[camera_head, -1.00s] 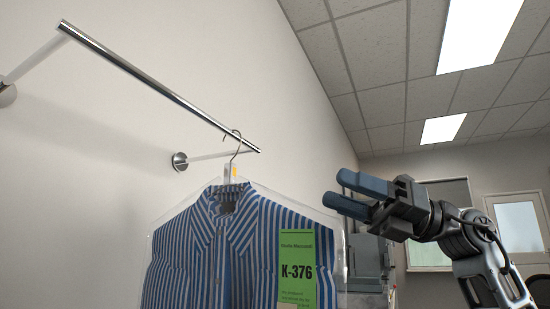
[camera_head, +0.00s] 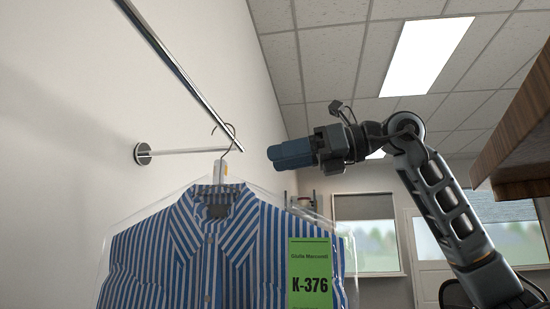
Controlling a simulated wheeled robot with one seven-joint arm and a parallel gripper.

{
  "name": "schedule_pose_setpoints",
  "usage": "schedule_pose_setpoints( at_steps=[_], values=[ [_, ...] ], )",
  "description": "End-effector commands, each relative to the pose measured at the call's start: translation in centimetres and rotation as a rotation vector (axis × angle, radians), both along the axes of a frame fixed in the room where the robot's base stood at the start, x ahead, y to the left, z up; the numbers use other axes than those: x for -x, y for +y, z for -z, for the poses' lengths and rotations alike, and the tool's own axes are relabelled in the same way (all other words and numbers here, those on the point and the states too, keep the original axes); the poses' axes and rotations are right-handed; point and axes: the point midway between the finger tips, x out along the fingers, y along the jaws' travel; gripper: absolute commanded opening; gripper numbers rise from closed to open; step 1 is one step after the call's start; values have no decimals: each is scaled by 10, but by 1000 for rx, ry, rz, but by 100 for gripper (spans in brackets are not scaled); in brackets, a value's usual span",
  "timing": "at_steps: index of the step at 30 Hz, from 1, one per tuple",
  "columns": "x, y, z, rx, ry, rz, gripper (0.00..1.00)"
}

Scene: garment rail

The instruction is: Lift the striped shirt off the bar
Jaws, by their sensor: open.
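The blue-and-white striped shirt (camera_head: 190,246) hangs in a clear plastic cover with a green K-376 tag (camera_head: 310,280) on its right side. Its hanger hook (camera_head: 224,138) is at the bar (camera_head: 178,70), near the bar's lower right end. My gripper (camera_head: 272,156) is to the right of the hook, at about the same height in the picture, pointing left and apart from it. Its blue fingers are seen side-on and overlap, so the gap between them is hidden. It is open and nothing shows in it.
A round wall mount (camera_head: 142,153) with a short rod holds the bar off the white wall. A wooden overhang (camera_head: 520,125) stands at the far right, near my arm. Windows and a door are behind. Room between gripper and hook looks clear.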

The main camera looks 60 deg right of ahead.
Motion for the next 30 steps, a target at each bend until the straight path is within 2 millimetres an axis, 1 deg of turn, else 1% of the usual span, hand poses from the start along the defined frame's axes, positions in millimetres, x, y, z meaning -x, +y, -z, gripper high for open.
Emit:
schedule_pose_setpoints(
  at_steps=[30],
  values=[
    [-83, 31, 14, -1, -1, -4, 51]
  ],
)
